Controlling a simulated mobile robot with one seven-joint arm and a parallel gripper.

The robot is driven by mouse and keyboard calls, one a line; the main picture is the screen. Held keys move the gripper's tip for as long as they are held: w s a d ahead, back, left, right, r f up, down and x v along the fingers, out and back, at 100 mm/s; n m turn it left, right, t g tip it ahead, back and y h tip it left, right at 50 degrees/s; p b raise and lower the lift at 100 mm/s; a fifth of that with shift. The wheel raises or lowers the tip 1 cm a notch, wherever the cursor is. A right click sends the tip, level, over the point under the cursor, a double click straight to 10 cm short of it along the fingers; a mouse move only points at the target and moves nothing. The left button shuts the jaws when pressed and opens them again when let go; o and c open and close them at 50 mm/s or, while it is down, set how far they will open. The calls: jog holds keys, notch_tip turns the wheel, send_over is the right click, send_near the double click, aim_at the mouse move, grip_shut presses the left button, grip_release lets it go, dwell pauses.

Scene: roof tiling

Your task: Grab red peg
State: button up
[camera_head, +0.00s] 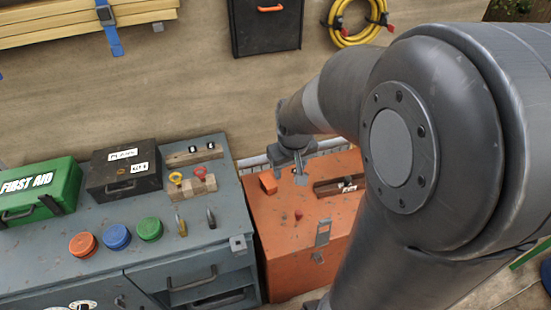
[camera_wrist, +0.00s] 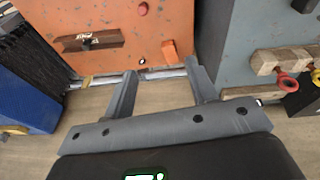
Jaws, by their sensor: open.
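A red ring-headed peg (camera_head: 200,173) sits at a wooden block (camera_head: 196,187) on the grey cabinet, to the right of a yellow ring-headed one (camera_head: 176,178). In the wrist view the red ring-headed peg (camera_wrist: 287,85) is at the right edge, outside my fingers. A small red knob-like piece (camera_head: 298,214) is on the orange chest; it also shows at the top of the wrist view (camera_wrist: 142,9). My gripper (camera_head: 288,174) is open and empty over the back of the orange chest, to the right of the ring-headed peg. Its two fingers show in the wrist view (camera_wrist: 160,73).
The orange chest (camera_head: 285,262) stands beside the grey cabinet (camera_head: 150,262). An orange wedge (camera_head: 268,182) and a dark block (camera_head: 340,186) lie on the chest. Round lids, a dark box (camera_head: 124,172) and a green first aid box (camera_head: 40,192) occupy the cabinet top.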

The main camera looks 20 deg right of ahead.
jog(key=w+d+f+g, duration=0.2)
jog(key=w+d+f, duration=0.1)
jog(key=f, duration=0.8)
jog(key=n, duration=0.1)
send_near(299, 212)
jog(key=shift+g, duration=0.4)
notch_tip(299, 212, down, 6)
jog(key=shift+r, duration=0.15)
jog(key=shift+w+d+f, duration=0.1)
jog(key=shift+w+f, duration=0.05)
jog(key=shift+f, duration=0.85)
jog(key=shift+w+d+f, duration=0.1)
jog(key=shift+w+f, duration=0.05)
jog(key=shift+f, duration=0.8)
jog(key=shift+w+d+f, duration=0.1)
jog(key=shift+w+f, duration=0.05)
jog(key=shift+f, duration=0.85)
jog(key=shift+c, duration=0.3)
jog(key=c, duration=1)
jog(key=shift+o, duration=0.2)
jog(key=shift+r, duration=0.1)
